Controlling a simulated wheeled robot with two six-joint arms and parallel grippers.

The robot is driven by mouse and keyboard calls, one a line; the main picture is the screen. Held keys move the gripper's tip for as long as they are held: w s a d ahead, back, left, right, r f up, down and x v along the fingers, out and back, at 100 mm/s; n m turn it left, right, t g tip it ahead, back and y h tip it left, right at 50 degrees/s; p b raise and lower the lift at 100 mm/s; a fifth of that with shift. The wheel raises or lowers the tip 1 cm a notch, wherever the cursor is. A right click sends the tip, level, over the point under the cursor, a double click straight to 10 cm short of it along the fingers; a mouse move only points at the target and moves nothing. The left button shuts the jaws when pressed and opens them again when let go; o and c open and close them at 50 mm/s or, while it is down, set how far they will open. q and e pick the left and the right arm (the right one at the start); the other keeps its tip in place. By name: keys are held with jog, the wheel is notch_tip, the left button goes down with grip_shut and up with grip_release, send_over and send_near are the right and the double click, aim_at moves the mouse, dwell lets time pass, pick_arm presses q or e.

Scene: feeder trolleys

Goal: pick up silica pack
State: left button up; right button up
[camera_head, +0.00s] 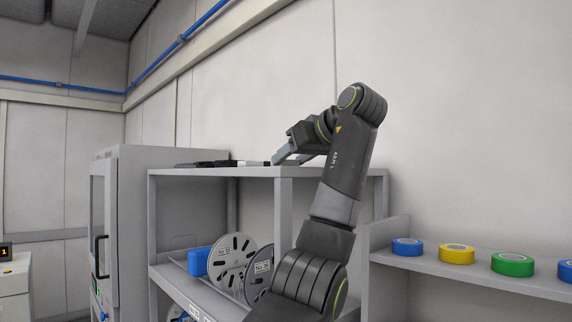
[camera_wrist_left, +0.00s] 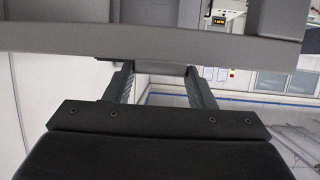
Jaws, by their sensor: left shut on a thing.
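My left gripper (camera_head: 288,158) is at the top board of the grey shelf rack (camera_head: 330,172), reaching in from the right with its fingers pointing left. In the left wrist view its two fingers (camera_wrist_left: 160,82) stand apart with their tips against the shelf edge. My right gripper is not in view.
Flat dark items (camera_head: 205,163) and a small pale item (camera_head: 252,163) lie on the top board. Reels (camera_head: 232,258) and a blue block (camera_head: 199,262) sit below. A right-hand shelf (camera_head: 470,270) holds several coloured rolls. A grey cabinet (camera_head: 140,230) stands left.

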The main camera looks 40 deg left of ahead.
pick_arm(q)
jog(key=shift+r, duration=0.45)
jog(key=shift+r+p, duration=1.4)
jog(key=shift+r, duration=3.15)
